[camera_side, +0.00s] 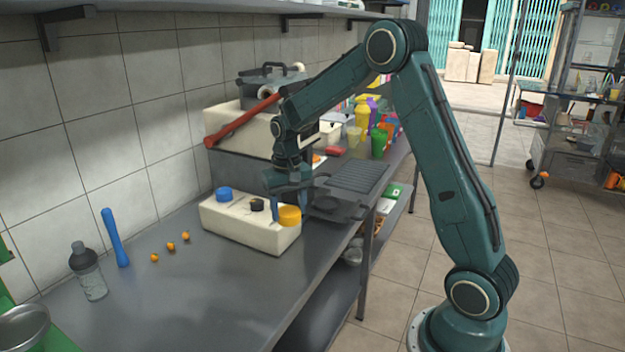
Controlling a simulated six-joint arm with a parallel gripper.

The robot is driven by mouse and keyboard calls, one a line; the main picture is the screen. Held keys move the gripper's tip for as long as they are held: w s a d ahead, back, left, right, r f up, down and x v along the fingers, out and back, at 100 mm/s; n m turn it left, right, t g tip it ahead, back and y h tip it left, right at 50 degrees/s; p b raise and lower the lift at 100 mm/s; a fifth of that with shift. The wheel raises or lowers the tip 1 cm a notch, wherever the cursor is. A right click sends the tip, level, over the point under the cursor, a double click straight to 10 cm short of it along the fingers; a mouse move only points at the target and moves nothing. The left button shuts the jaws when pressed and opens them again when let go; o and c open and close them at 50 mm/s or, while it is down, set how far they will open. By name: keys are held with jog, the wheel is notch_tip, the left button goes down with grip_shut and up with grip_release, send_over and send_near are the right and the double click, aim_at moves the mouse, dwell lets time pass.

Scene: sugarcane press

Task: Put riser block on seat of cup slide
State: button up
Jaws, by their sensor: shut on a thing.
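My gripper (288,186) points down just behind a cream control box (248,228), at the front of the press (240,130). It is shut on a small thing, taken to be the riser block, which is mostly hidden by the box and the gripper. A dark flat part (334,207) lies just right of the gripper, low over the bench; it may be the cup slide. Its seat cannot be made out from here. I cannot tell whether the held thing touches the slide.
The box has blue, black and orange knobs. A red-handled lever (241,119) slants across the press. A grey ribbed tray (357,177) and coloured cups lie beyond. A blue stick (115,238), a shaker bottle (88,272) and small orange fruits are nearer.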

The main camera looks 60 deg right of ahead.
jog(key=s+d+r+m, duration=0.1)
jog(key=d+r+m, duration=0.2)
jog(key=d, duration=0.3)
jog(key=shift+s+d+r, duration=0.2)
jog(key=shift+s+r, duration=0.05)
jog(key=shift+r, duration=0.55)
jog(key=shift+f, duration=0.15)
notch_tip(320, 180, down, 19)
jog(key=shift+f, duration=0.2)
jog(key=shift+f, duration=0.15)
jog(key=o, duration=1)
